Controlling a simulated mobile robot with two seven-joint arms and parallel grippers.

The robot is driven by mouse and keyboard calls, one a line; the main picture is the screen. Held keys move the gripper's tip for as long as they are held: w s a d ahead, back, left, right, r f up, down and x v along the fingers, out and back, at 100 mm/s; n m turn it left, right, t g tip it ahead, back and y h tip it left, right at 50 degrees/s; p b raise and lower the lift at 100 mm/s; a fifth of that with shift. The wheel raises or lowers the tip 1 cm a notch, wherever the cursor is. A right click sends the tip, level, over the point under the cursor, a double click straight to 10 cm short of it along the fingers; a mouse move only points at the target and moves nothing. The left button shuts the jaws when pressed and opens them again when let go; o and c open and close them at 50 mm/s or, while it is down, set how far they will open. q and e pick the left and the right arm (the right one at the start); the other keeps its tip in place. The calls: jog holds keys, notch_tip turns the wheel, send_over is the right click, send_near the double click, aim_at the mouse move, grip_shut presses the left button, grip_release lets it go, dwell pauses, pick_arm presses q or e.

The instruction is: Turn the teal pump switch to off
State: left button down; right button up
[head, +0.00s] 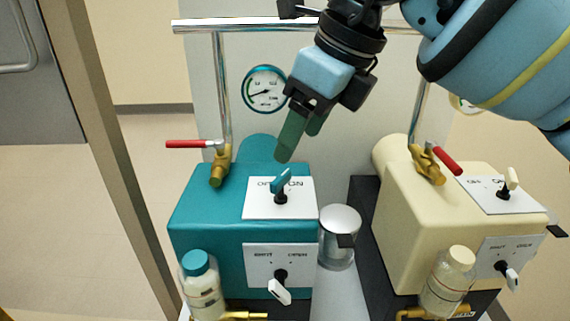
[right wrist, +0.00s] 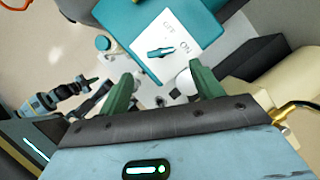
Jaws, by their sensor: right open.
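The teal pump (head: 205,215) stands left of centre in the head view. On its top is a white plate (head: 300,208) marked OFF and ON, bearing the teal pump switch (head: 281,181). The switch lever points towards ON; it also shows in the right wrist view (right wrist: 160,51). My right gripper (head: 298,142) is open and empty, its green fingers above and behind the switch, apart from it. In the right wrist view the fingers (right wrist: 164,88) are spread on either side below the plate. Small blue and black arm parts, probably my left arm, show at the left there; its jaws are unclear.
A cream pump (head: 395,210) with its own switch stands at the right. Red-handled brass valves, a gauge (head: 265,89) and a metal rail (head: 250,25) are behind. A glass jar (head: 340,225) sits between the pumps. A teal-capped bottle (head: 200,285) stands in front. Open floor lies left.

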aim_at(281, 176)
jog(key=b+x, duration=0.1)
jog(key=x, duration=0.5)
jog(key=shift+f, duration=0.15)
jog(key=shift+w+a+f, duration=0.1)
jog(key=shift+a+f, duration=0.15)
jog(key=shift+f, duration=0.25)
pick_arm(q)
jog(key=shift+w+a+f, duration=0.1)
jog(key=shift+w+f, duration=0.35)
jog(key=shift+f, duration=0.05)
